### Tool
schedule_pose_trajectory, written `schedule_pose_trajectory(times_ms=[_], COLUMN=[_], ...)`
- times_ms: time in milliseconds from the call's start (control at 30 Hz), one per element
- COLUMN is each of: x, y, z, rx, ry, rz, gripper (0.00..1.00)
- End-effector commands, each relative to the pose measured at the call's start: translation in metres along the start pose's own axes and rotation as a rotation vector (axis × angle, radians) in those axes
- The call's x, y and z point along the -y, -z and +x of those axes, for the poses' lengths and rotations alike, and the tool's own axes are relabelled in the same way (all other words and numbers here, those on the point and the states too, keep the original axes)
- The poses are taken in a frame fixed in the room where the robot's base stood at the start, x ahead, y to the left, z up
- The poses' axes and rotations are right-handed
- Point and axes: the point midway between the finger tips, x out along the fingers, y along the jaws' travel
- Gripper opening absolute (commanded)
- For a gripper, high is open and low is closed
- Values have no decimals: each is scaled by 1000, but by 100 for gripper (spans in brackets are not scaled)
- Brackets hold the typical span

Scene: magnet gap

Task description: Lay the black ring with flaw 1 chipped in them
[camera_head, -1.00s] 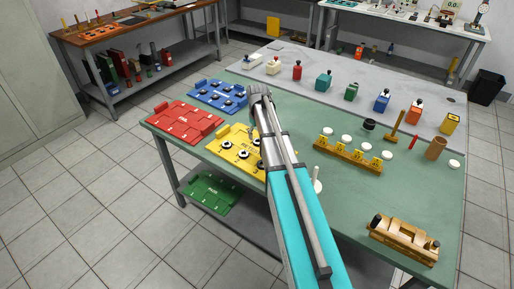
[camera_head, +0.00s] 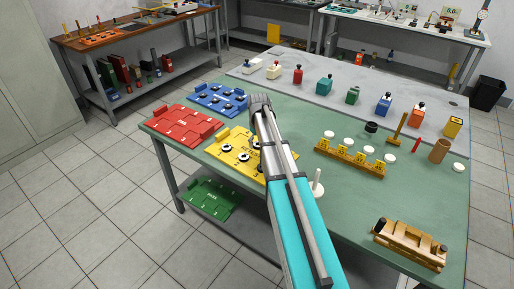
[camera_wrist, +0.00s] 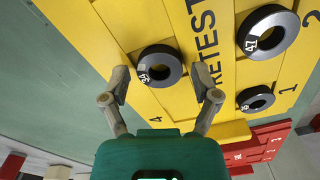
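The yellow RETEST tray (camera_head: 215,151) lies on the green table top with black rings on it. In the wrist view, one black ring with a white number (camera_wrist: 160,54) lies near the tray's edge by the 4. A larger ring marked 47 (camera_wrist: 285,33) and a smaller ring (camera_wrist: 256,104) lie to its right. My gripper (camera_wrist: 162,82) is open, its two fingertips apart on either side of the nearest ring. I cannot tell whether they touch it. In the head view my arm hides the fingers. No chip is clear on any ring.
A blue tray (camera_head: 204,91) with several black rings and a red tray (camera_head: 172,128) sit beside the yellow one. A green tray (camera_head: 207,198) is on the lower shelf. A wooden rack (camera_head: 347,162), white discs and a wooden fixture (camera_head: 412,243) stand to the right.

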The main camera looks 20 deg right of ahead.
Motion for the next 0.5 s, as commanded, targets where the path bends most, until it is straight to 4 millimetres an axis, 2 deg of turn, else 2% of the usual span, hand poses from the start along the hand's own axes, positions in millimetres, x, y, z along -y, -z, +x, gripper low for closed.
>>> schedule_pose_trajectory(times_ms=[33, 300, 500], x=[0, 0, 0], y=[0, 0, 0], z=[0, 0, -4], rx=[0, 0, 0], ry=[0, 0, 0], rz=[0, 0, 0], gripper=[65, 17, 17])
